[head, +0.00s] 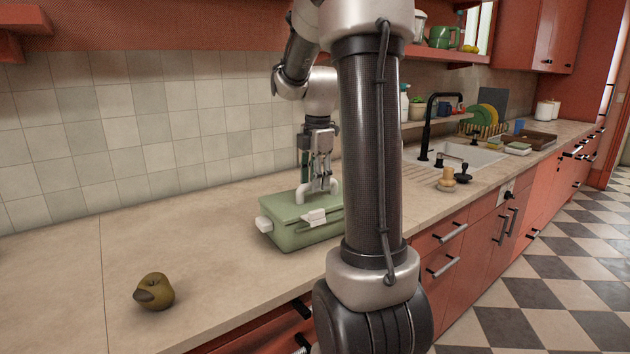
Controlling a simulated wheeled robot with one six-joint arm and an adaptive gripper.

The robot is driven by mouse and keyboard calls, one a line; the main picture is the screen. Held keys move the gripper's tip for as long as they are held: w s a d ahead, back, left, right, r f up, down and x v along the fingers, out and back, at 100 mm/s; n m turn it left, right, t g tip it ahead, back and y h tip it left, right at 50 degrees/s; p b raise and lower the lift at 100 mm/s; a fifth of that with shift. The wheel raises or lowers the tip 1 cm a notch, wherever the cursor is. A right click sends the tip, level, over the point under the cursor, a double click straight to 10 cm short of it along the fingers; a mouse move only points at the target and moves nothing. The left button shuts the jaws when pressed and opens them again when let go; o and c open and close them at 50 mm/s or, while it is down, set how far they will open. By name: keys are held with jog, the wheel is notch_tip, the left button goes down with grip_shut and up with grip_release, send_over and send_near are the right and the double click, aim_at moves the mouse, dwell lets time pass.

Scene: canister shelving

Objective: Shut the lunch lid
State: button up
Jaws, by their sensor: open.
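A green lunch box (302,236) with white latches stands on the counter, partly hidden behind my arm at its right side. Its green lid (285,207) lies over the box and looks down, though I cannot tell whether it is fully closed. A white handle (333,187) rises from the lid's top. A white latch (313,217) shows on the front and another white part (264,226) at the left end. My gripper (320,184) is open and points down at the lid top beside the handle. I cannot tell whether it touches the lid or handle.
A dark yellow-brown fruit-like object (154,291) sits on the counter (60,278) at the front left. The counter left of the box is mostly clear. A sink (470,156) with a black faucet (428,125) and small soap items lies to the right.

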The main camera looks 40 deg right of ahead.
aim_at(317, 201)
notch_tip(317, 201, up, 11)
jog(key=s, duration=0.1)
jog(key=shift+r, duration=0.2)
dwell(0.5)
jog(key=s+a+f+m+t, duration=0.1)
jog(key=s+a+f+m, duration=0.3)
jog(key=s+a+m, duration=0.4)
jog(key=s+a+f+m+t, duration=0.2)
jog(key=s+a+f+m, duration=0.2)
jog(key=s+a+m, duration=0.3)
jog(key=shift+s+a+m+t, duration=0.3)
jog(key=shift+s+a+m, duration=0.1)
jog(key=shift+s+m, duration=0.35)
